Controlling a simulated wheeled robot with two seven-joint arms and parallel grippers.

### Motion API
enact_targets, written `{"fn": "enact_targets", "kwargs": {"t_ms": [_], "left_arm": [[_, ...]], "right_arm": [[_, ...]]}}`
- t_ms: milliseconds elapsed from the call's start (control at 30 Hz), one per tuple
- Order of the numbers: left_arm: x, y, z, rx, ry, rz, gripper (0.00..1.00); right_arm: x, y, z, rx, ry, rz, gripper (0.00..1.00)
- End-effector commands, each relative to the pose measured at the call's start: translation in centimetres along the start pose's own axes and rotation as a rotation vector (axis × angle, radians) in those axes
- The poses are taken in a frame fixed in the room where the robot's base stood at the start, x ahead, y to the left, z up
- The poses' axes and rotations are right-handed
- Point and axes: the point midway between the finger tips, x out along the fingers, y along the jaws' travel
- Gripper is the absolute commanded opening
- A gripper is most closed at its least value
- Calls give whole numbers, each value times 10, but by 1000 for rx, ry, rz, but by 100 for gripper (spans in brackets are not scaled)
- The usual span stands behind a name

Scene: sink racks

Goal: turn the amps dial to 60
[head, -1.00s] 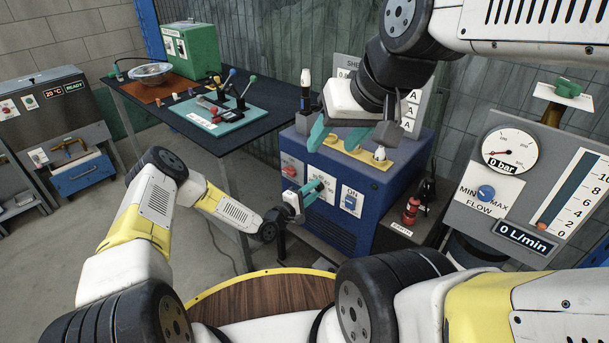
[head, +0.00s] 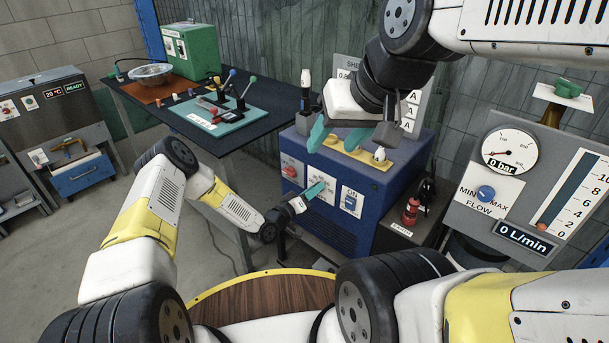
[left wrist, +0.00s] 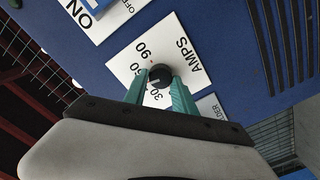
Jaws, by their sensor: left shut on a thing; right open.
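The amps dial (left wrist: 160,76) is a small black round knob on a white AMPS plate (left wrist: 185,50) printed with 30, 60 and 90. The plate (head: 325,179) is on the front of the blue welder cabinet (head: 345,225). My left gripper (head: 318,188) reaches this plate, and its teal fingers (left wrist: 160,92) are shut on the dial, one on each side. The fingers partly cover the numbers. I cannot tell clearly which number the dial points to. My right gripper (head: 335,138) is open and empty above the cabinet's top.
A yellow strip with posts (head: 365,157) is on the cabinet top.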

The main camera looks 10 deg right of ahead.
Motion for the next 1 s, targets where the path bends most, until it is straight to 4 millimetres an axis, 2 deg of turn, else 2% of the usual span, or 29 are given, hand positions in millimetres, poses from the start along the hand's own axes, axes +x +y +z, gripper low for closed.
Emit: {"fn": "enact_targets", "kwargs": {"t_ms": [500,1000], "left_arm": [[0,1,2,416,-5,-1,0],[-1,1,3,551,-5,-2,0]], "right_arm": [[0,0,0,0,0,0,53],[0,0,0,0,0,0,53]]}}
